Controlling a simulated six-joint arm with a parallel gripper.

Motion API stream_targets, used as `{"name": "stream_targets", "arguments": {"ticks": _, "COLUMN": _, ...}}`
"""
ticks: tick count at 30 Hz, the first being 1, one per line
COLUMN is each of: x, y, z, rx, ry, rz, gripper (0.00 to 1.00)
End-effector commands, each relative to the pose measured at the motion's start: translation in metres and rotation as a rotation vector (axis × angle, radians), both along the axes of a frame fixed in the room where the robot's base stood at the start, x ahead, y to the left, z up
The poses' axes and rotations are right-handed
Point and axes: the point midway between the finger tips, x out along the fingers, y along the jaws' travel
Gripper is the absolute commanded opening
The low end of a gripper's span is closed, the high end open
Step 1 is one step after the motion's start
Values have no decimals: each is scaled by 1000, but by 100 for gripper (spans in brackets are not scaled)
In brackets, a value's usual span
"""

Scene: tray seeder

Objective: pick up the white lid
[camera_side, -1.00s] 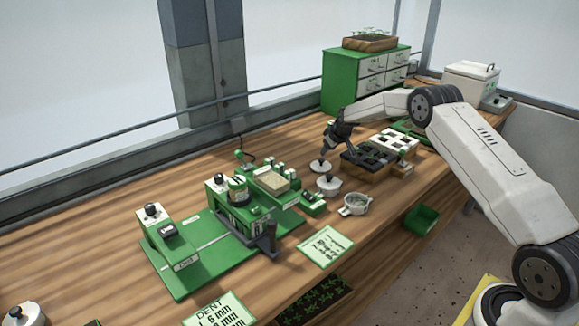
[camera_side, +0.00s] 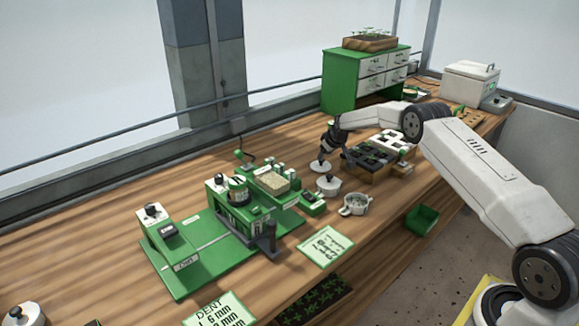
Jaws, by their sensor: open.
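A flat white round lid (camera_side: 317,169) with a dark knob lies on the wooden bench, left of the dark seed tray. My gripper (camera_side: 323,160) points down right over this lid, with its fingertips at the knob. Its fingers are open, small and dark, and I cannot tell whether they touch the knob. A second white lidded round piece (camera_side: 328,188) stands just in front of the lid. A white two-handled bowl (camera_side: 354,206) with grey contents sits nearer the front.
The green seeder machine (camera_side: 240,215) is to the left. A dark seed tray (camera_side: 362,163) with white parts is to the right. A green drawer cabinet (camera_side: 338,87) and white box (camera_side: 470,85) stand behind. A printed card (camera_side: 325,247) lies in front.

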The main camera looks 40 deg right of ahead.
Motion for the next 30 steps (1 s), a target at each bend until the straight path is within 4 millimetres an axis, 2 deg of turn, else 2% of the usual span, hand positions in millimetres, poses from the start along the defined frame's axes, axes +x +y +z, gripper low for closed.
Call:
{"name": "stream_targets", "arguments": {"ticks": 12, "x": 12, "y": -4, "z": -22, "rx": 1, "ry": 0, "rz": -1, "gripper": 52}}
{"name": "stream_targets", "arguments": {"ticks": 30, "x": 23, "y": -7, "z": -38, "rx": 0, "ry": -1, "rz": 2, "gripper": 52}}
